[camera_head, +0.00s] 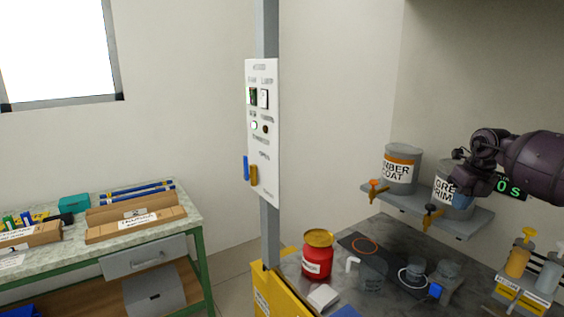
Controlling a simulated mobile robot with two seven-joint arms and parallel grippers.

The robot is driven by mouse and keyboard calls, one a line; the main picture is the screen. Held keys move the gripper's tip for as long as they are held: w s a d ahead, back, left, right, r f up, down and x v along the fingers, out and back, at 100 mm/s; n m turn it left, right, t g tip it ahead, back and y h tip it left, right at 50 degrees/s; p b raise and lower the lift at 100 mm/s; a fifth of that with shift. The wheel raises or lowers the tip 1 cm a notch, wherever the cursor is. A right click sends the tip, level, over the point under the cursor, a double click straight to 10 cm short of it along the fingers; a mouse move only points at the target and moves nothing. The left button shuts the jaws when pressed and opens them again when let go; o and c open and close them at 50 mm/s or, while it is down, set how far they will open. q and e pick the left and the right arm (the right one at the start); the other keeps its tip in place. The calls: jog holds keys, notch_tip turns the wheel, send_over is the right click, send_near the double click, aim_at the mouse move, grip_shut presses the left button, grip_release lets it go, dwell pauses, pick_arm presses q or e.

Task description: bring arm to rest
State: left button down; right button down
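My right arm comes in from the right edge, dark purple, held up in the air. My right gripper (463,181) is at its left end, in front of the can marked "GREY PRIM..." (445,193), and hides part of its label. The fingers are small and dark here, and I cannot tell whether they are open or shut. A blue patch shows by the fingers; I cannot tell whether it is held. My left gripper is not in view.
The amber coat can (400,171) stands beside the grey one on a wall shelf (475,222) with orange taps. Below, a dark bench holds a red can (317,255), cups and pump bottles (519,256). A post with a switch panel (262,150) stands centre; a workbench (190,205) is left.

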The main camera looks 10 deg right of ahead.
jog(key=w+a+r+t+y, duration=0.3)
jog(key=a+y, duration=0.1)
jog(key=a, duration=0.5)
jog(key=w+a+r+t+y, duration=0.3)
jog(key=w+a+y, duration=0.1)
jog(key=a, duration=0.5)
jog(key=s+a+f+m+t+y, duration=0.1)
jog(key=a+m+t+y, duration=0.15)
jog(key=a, duration=0.35)
jog(key=s+a+f+m+t+y, duration=0.1)
jog(key=a+f+m+t+y, duration=0.15)
jog(key=a, duration=0.35)
jog(key=s+d+f+m+t+h, duration=0.1)
jog(key=s+f+m+t+h, duration=0.1)
jog(key=s+f+m+h, duration=0.65)
jog(key=s+f+m+t+h, duration=0.1)
jog(key=s+f+m, duration=0.4)
jog(key=f+m, duration=0.7)
jog(key=s+d+f+m+g+h, duration=0.2)
jog(key=s+f+m, duration=0.2)
jog(key=s+f, duration=0.4)
jog(key=s+d+f+m+g+h, duration=0.2)
jog(key=s+f+m, duration=0.3)
jog(key=s+f, duration=0.4)
jog(key=s, duration=0.7)
jog(key=shift+s+d+h, duration=0.35)
jog(key=shift+d, duration=0.05)
